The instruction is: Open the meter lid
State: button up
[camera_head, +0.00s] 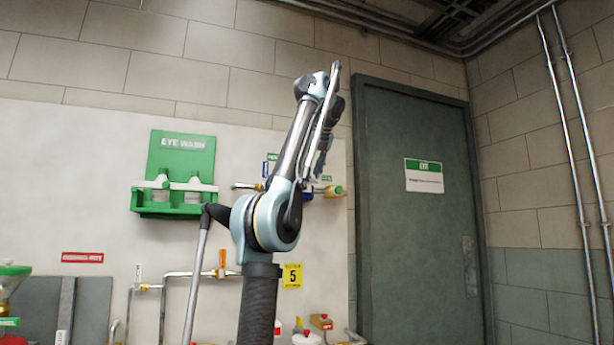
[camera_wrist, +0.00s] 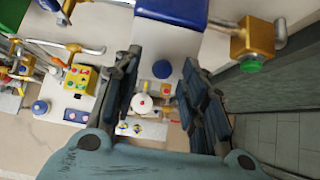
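In the wrist view, my gripper (camera_wrist: 160,62) is open, with its two dark fingers apart and nothing held between them. A blue box-like cover (camera_wrist: 172,10) at the top edge, beyond the fingertips, looks like the meter lid; it is cut off by the frame, and I cannot tell its hinge. A pale panel with a round blue knob (camera_wrist: 162,69) shows beyond the gap between the fingers. In the head view, my raised arm covers part of the wall fittings, and I cannot make out the lid clearly there.
A brass valve with a green end (camera_wrist: 250,65) is right of the fingers, and a yellow button box (camera_wrist: 80,77) is left. In the head view, a green eye wash station (camera_head: 175,172) hangs left of my arm and a grey door (camera_head: 420,230) stands right.

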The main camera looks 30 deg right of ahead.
jog(key=s+a, duration=0.1)
jog(key=s, duration=1)
jog(key=shift+s+a, duration=0.25)
jog(key=shift+a, duration=0.15)
